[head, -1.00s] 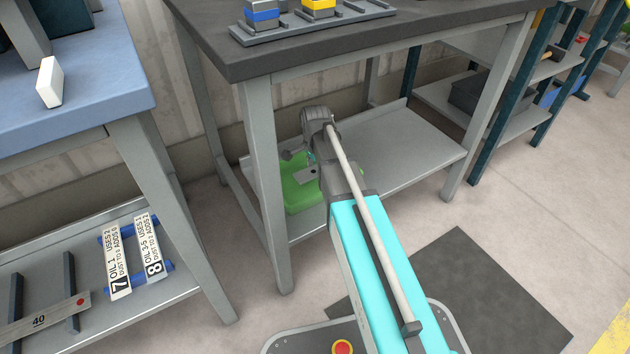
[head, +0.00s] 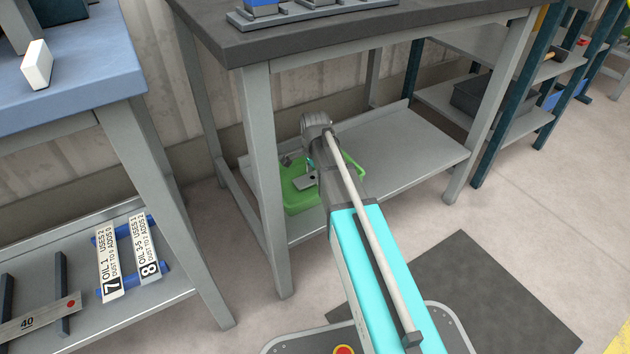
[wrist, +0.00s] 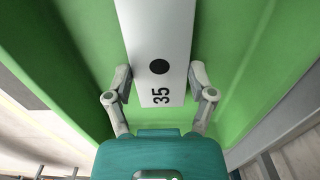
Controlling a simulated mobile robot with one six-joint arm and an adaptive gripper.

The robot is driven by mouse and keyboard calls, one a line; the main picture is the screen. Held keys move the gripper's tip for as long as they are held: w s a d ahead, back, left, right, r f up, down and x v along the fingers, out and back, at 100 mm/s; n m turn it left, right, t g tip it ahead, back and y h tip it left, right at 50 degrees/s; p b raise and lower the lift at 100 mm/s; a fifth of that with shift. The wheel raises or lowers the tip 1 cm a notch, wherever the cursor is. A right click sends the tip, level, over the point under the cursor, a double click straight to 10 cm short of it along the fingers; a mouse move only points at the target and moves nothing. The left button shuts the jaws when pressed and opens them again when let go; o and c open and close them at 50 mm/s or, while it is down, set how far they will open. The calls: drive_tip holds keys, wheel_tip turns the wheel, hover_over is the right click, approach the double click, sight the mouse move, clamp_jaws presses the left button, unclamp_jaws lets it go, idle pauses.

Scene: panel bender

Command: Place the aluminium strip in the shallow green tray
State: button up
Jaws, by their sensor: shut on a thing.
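The aluminium strip (wrist: 168,45) is a pale flat bar with a black dot and the number 35. My gripper (wrist: 160,82) is shut on its near end, one finger along each long edge. The shallow green tray (wrist: 65,60) surrounds the strip in the wrist view, with green on both sides. In the head view the tray (head: 304,203) sits on the lower shelf of the dark-topped bench, and the strip (head: 305,182) shows over it. My arm partly hides the tray and gripper. I cannot tell whether the strip touches the tray floor.
The bench's lower shelf (head: 410,145) is clear to the right of the tray. A bench leg (head: 264,180) stands close at the tray's left. The dark bench top (head: 330,35) is above. Other marked strips (head: 110,265) rest on a rack on the left shelf.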

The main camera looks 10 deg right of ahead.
sight(315, 178)
drive_tip(key=shift+f, duration=0.35)
drive_tip(key=o, duration=1.2)
drive_tip(key=shift+r, duration=0.2)
wheel_tip(315, 178, up, 12)
drive_tip(key=p, duration=1.1)
drive_tip(key=shift+f+p, duration=0.15)
drive_tip(key=shift+p, duration=0.25)
drive_tip(key=s+n, duration=1.4)
drive_tip(key=s, duration=0.3)
